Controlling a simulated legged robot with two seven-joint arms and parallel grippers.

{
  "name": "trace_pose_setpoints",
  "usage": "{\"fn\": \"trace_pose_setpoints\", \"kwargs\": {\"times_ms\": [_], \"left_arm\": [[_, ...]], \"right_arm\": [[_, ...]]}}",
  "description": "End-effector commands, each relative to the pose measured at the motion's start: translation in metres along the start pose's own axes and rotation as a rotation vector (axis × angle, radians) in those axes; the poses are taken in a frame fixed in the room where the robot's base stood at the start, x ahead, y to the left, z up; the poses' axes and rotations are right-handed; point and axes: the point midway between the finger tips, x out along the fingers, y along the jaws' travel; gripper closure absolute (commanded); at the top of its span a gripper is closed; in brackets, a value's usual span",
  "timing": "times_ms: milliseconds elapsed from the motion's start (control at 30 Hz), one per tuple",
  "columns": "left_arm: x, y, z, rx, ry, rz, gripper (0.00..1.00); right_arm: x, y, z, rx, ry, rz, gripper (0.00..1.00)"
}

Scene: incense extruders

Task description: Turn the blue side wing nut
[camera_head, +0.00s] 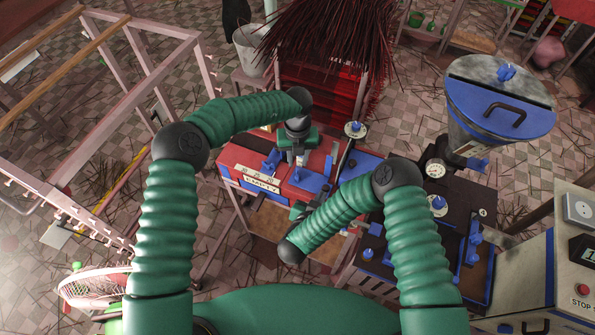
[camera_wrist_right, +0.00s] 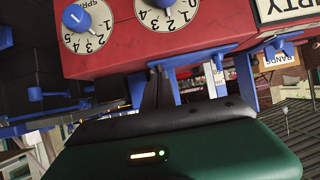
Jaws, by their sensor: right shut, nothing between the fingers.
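A red machine (camera_head: 240,158) with blue fittings stands ahead, and its red front fills the top of the right wrist view (camera_wrist_right: 110,52). Several blue parts could be the side wing nut; I cannot tell which. A blue part (camera_wrist_right: 282,44) sits at the red edge below the sign, and a small blue handle (camera_wrist_right: 36,94) shows at the left. My right gripper (camera_head: 299,212) is below the machine's front edge. In the right wrist view its dark fingers (camera_wrist_right: 158,80) are shut and empty beside a blue bracket (camera_wrist_right: 172,86). My left gripper (camera_head: 299,155) points down over the machine's top; its fingers are too small to judge.
A dark table with blue clamps and a gauge (camera_head: 435,168) stands to the right, with a blue-lidded hopper (camera_head: 500,98) behind it. A control box with a stop button (camera_head: 582,289) is at far right. A pale metal rack (camera_head: 75,95) stands at left.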

Motion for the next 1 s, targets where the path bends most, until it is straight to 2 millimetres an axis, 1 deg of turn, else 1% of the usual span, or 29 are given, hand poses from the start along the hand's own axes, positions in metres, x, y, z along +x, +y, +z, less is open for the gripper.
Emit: {"fn": "trace_pose_setpoints", "kwargs": {"times_ms": [33,100,200,333,433,667,867,900,1000], "left_arm": [[0.015,0.0,-0.001,0.0,0.003,0.001,0.72],[0.032,0.0,0.0,0.0,0.001,0.0,0.72],[0.053,0.0,0.0,0.002,-0.001,0.001,0.72],[0.071,0.0,0.001,0.001,-0.002,0.0,0.72],[0.076,0.0,0.001,0.002,-0.003,0.0,0.72],[0.077,0.0,0.001,0.002,-0.004,0.001,0.72],[0.077,0.0,0.001,0.002,-0.004,0.001,0.98],[0.077,0.001,0.001,0.002,-0.004,0.001,1.0],[0.077,0.001,0.001,0.002,-0.004,0.001,1.0]], "right_arm": [[0.001,0.0,0.0,0.001,0.001,0.001,1.0],[0.001,0.0,0.0,0.001,0.001,0.001,1.0],[0.001,0.0,-0.001,0.001,0.001,0.001,1.0],[0.0,0.001,-0.001,0.001,0.001,0.001,1.0],[0.0,0.001,0.0,0.001,0.001,0.001,1.0],[0.0,0.001,0.0,0.0,0.001,0.001,1.0],[0.0,0.0,0.0,0.0,0.001,0.001,1.0],[0.0,0.0,0.0,0.0,0.001,0.001,1.0],[0.0,0.001,0.0,0.0,0.001,0.001,1.0]]}}
